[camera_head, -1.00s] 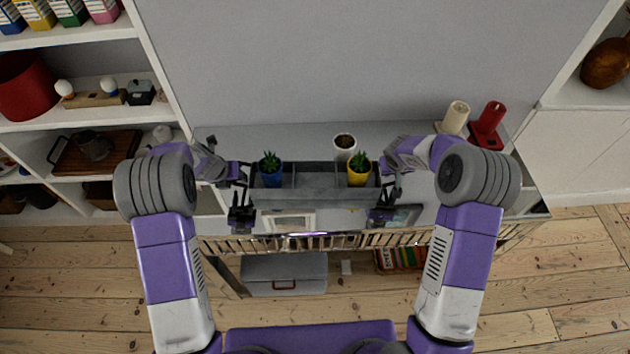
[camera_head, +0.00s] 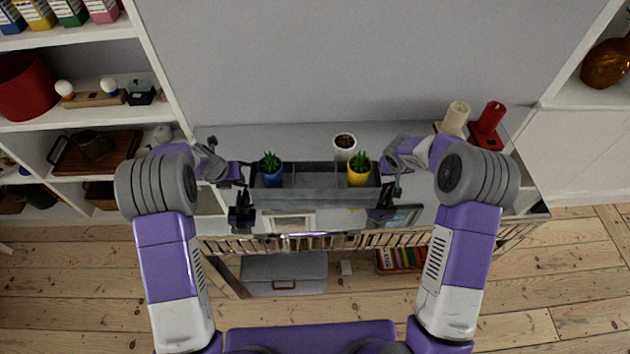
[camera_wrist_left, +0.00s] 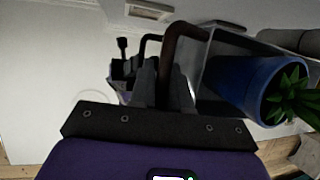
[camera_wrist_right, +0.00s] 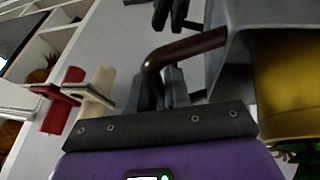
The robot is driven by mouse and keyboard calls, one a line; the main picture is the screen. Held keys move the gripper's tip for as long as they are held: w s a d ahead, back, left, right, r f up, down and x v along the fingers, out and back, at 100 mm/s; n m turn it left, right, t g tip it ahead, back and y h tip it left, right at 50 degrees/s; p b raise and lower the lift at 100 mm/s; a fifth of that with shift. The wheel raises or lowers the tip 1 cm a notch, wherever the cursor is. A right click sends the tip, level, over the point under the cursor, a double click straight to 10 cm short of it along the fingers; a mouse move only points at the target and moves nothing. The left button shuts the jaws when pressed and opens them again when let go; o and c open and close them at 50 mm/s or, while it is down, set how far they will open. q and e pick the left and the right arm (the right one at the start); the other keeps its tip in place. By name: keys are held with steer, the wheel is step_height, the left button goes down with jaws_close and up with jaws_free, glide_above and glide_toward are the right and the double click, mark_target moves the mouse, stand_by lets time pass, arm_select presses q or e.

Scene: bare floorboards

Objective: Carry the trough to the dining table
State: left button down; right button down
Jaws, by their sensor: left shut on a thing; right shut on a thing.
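The grey metal trough (camera_head: 315,195) is held between my two grippers in front of the wall shelf in the head view. A blue pot with a plant (camera_head: 271,170) stands in its left end and a yellow pot with a plant (camera_head: 358,172) in its right end. My left gripper (camera_head: 243,190) is at the trough's left end; in the left wrist view its fingers (camera_wrist_left: 165,85) are shut on a brown bar handle (camera_wrist_left: 183,50). My right gripper (camera_head: 388,190) is at the right end, shut on the other brown handle (camera_wrist_right: 185,48) in the right wrist view.
A white pot (camera_head: 344,146) stands on the grey top (camera_head: 300,137) behind the trough. Open shelves (camera_head: 95,120) rise at left. Bare floorboards (camera_head: 80,290) lie in front on both sides.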

arm_select(q)
steer(key=shift+r, duration=0.15)
arm_select(e)
steer(key=shift+r, duration=0.2)
